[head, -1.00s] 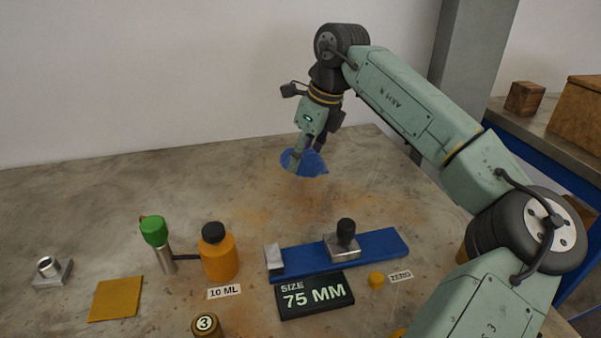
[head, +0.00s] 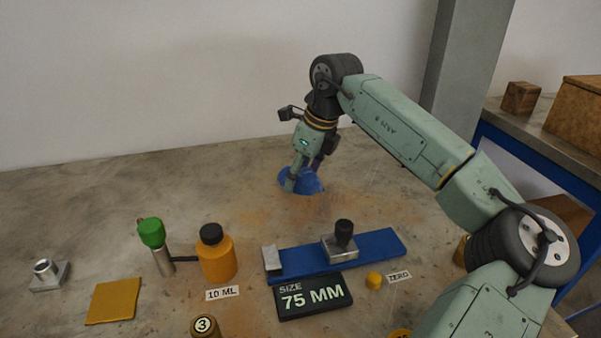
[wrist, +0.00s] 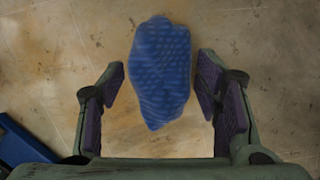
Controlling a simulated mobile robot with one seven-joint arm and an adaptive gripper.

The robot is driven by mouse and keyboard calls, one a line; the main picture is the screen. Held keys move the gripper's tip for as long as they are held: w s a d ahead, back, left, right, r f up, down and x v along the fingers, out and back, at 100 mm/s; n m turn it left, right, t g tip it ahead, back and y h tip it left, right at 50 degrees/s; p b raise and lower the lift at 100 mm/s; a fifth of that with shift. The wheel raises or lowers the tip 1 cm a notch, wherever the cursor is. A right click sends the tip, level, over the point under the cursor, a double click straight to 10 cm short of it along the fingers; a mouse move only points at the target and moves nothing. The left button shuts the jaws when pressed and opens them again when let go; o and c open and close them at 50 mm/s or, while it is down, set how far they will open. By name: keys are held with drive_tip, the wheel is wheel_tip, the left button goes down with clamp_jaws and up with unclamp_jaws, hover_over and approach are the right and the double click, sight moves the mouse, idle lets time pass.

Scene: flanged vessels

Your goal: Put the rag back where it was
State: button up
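The blue rag (head: 311,185) is crumpled at the back middle of the table and appears to rest on its surface. In the wrist view the rag (wrist: 161,75) lies between my two fingers, with bare table showing on both sides of it. My gripper (wrist: 160,72) is open, its purple-padded fingers spread apart from the rag. In the head view my gripper (head: 304,178) points down at the rag, and its fingers partly hide it.
In front stand a blue rail (head: 378,250) with a metal slider, a black "75 MM" sign (head: 312,297), an orange bottle (head: 216,258) and a green-capped tool (head: 151,233). A yellow square (head: 114,302) lies front left. The table's back left is clear.

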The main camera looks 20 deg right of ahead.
drive_tip(key=shift+o, duration=0.4)
drive_tip(key=shift+r, duration=0.3)
drive_tip(key=v, duration=1.2)
drive_tip(key=shift+s+f, duration=0.1)
drive_tip(key=shift+f, duration=0.1)
